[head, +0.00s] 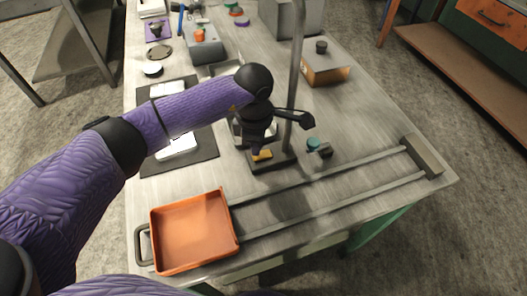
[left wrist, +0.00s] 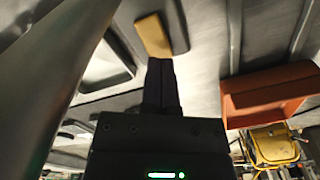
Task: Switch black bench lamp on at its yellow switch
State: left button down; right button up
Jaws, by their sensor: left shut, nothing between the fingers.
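The yellow switch (head: 262,155) sits on the dark base (head: 285,158) of the black bench lamp, near the middle of the table. It also shows in the left wrist view (left wrist: 153,35), just beyond the fingertips. My left gripper (head: 257,149) points down just above the switch, shut and empty. Its closed fingers (left wrist: 160,64) also show in the left wrist view, close to the switch; I cannot tell whether they touch it. My right gripper is not in view.
An orange tray (head: 193,232) stands at the table's front left, beside two rails (head: 325,192) ending in a block. A cardboard box (head: 325,72) is behind the post. Small teal and black pieces (head: 314,144) lie right of the base. The table's right side is fairly clear.

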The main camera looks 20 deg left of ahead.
pick_arm(q)
jog(key=shift+f+b, duration=0.6)
jog(key=shift+f, duration=0.2)
notch_tip(320, 180, up, 7)
jog(key=p, duration=0.5)
jog(key=shift+r, duration=0.15)
dwell(0.5)
